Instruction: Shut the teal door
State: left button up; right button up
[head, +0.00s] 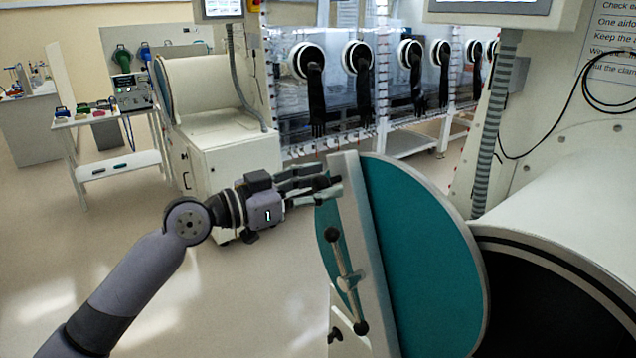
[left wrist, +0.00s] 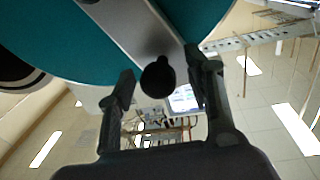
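The teal door (head: 424,262) is a round disc with a pale bar (head: 361,240) across it. It stands open, swung out to the left of the dark round opening (head: 560,300). A metal handle (head: 345,282) with black knobs is on the bar. My left gripper (head: 322,186) is at the bar's upper end, its fingers apart. In the left wrist view, a black knob (left wrist: 157,77) on the bar lies between the spread fingers, with the teal face (left wrist: 60,40) behind. I cannot tell whether the fingers touch it. My right gripper is out of view.
A white cylindrical chamber (head: 205,95) on a cabinet (head: 222,160) stands behind my left arm. Gloveboxes with black gloves (head: 364,90) line the back. A small white table (head: 110,150) is at left. The floor (head: 230,300) at lower left is clear.

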pick_arm(q)
grip_shut()
dwell(0.4)
